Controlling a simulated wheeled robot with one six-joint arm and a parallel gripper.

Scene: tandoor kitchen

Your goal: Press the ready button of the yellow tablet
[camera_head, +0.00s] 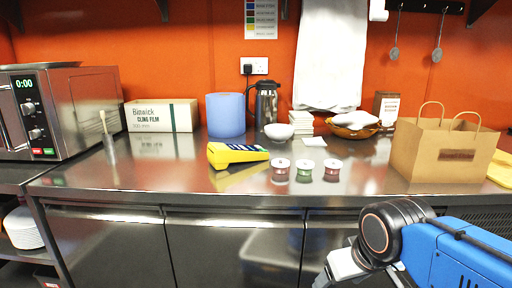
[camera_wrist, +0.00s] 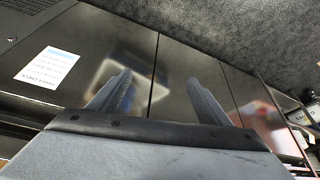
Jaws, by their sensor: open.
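A yellow tablet-like device (camera_head: 237,154) lies on the steel counter, left of the middle in the head view. It is tilted, with a dark screen and small buttons on its top; the ready button cannot be told apart at this size. My arm comes in at the lower right of the head view, below and right of the device and well apart from it; its fingertips are not clear there. In the wrist view my gripper (camera_wrist: 158,92) is open and empty, its two fingers spread before a dark steel surface. The device does not clearly show in the wrist view.
Three small lidded pots (camera_head: 304,171) stand just right of the device. A paper bag (camera_head: 442,150) stands at the right and a microwave (camera_head: 62,112) at the left. The counter's front (camera_head: 150,182) is clear.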

